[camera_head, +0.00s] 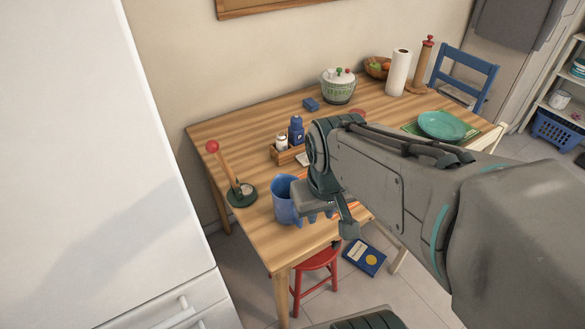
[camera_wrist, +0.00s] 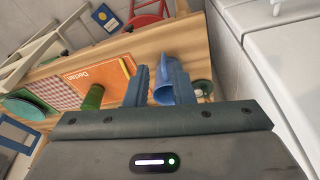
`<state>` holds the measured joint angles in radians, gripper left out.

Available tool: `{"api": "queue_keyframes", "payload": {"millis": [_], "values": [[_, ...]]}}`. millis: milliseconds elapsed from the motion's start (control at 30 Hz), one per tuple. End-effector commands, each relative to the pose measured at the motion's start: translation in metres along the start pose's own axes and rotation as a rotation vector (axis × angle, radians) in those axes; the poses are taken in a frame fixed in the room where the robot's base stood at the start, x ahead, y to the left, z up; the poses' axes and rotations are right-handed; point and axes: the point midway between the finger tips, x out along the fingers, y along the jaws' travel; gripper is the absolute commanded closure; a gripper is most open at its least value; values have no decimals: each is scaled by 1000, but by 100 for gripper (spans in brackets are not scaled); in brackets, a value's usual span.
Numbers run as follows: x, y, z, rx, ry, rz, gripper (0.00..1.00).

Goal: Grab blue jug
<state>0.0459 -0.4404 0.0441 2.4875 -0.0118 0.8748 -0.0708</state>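The blue jug (camera_head: 285,203) stands upright near the front left part of the wooden table. My gripper (camera_head: 318,210) is low over the table, right beside the jug on its right side in the head view. In the wrist view my gripper (camera_wrist: 156,74) has its two fingers apart, and the jug (camera_wrist: 163,94) shows between and behind them, towards the right finger. The right finger hides part of the jug. I cannot tell whether either finger touches it. My arm hides part of the table behind the gripper.
A green-based holder with a red ball (camera_head: 243,197) stands left of the jug. A wooden caddy (camera_head: 287,154) with bottles is behind it. A red stool (camera_head: 316,266) is below.

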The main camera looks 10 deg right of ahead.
Motion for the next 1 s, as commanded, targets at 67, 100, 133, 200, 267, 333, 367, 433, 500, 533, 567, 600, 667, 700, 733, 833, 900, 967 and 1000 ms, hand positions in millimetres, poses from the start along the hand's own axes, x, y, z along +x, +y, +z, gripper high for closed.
{"api": "queue_keyframes", "payload": {"millis": [67,100,133,200,267,333,367,433,500,533,567,600,667,700,733,833,900,967,1000], "values": [[1,7,-10,-90,-46,17,78],[4,10,-16,-149,-71,22,78],[7,14,-20,-198,-90,23,78],[15,21,-29,-317,-137,12,78],[23,28,-36,-420,-171,-9,78],[33,34,-44,-538,-202,-48,78],[37,37,-46,-589,-213,-68,78],[47,43,-52,-706,-224,-122,78],[57,48,-58,-820,-223,-185,78],[61,50,-60,-869,-215,-213,78],[65,52,-62,-916,-205,-241,78],[69,54,-65,-978,-188,-279,78],[76,57,-70,-1068,-148,-334,78],[79,58,-73,-1123,-117,-368,78],[81,59,-76,-1162,-90,-390,78],[87,62,-84,-1275,2,-446,78],[89,64,-89,-1337,63,-469,78],[90,66,-92,-1377,105,-481,78],[90,67,-94,-1397,128,-486,78]]}}
